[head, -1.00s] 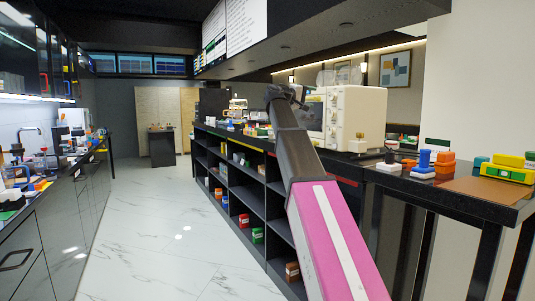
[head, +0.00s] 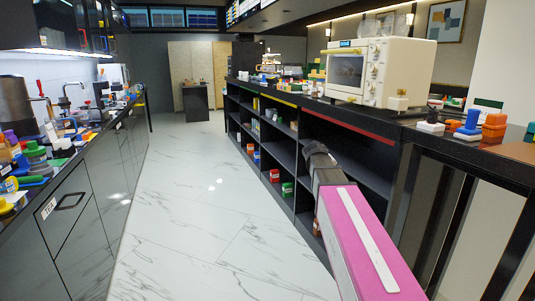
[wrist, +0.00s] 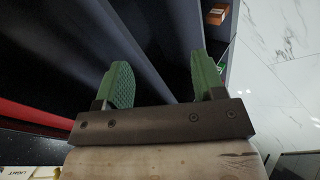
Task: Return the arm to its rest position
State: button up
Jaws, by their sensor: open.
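My arm, pink with a white stripe, reaches forward in the lower right of the head view. Its dark end lies low in front of the shelf unit (head: 285,150), below the counter top. My gripper (wrist: 163,80) shows in the wrist view with two green textured fingers spread apart. Nothing is between the fingers. Behind them are dark shelf boards. The fingers themselves cannot be made out in the head view.
A white microwave (head: 385,72) stands on the right counter, with coloured blocks (head: 480,125) nearer me. Red and green boxes sit on the lower shelves. The left counter (head: 60,185) is crowded with items. The marble floor (head: 190,200) between is clear.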

jog(key=s+a+f+m+g+y, duration=0.1)
jog(key=s+a+f+g+y, duration=0.1)
jog(key=s+f, duration=0.9)
jog(key=s+a+f+m+g+y, duration=0.1)
jog(key=s+a+f+y, duration=0.4)
jog(key=s+f, duration=0.7)
notch_tip(320, 180, down, 3)
jog(key=shift+s+a+f+g, duration=0.1)
jog(key=shift+s+a+g, duration=0.2)
jog(key=shift+a+g, duration=0.45)
